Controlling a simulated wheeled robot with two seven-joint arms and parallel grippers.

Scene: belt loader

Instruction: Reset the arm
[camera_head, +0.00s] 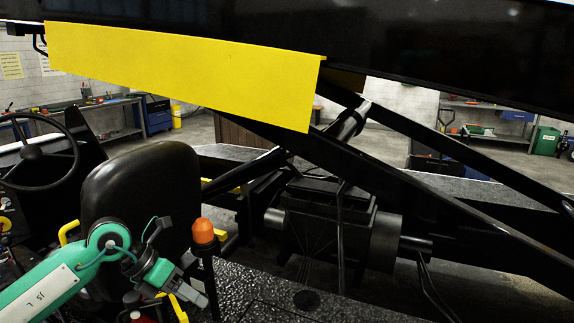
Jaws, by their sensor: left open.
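My left arm (50,277), green and white, comes in from the lower left of the head view. Its wrist bends down to the right, and the left gripper (196,294) is at its end, in front of the black seat (146,195) and left of the orange beacon (203,232). The gripper is small in the picture; its jaws are open and I see nothing between them. My right gripper is not in view.
The belt loader's yellow panel (180,70) and dark boom cross the top. A steering wheel (35,152) stands at left. A black textured deck (270,295) lies right of the beacon. Workbenches (480,133) line the back wall.

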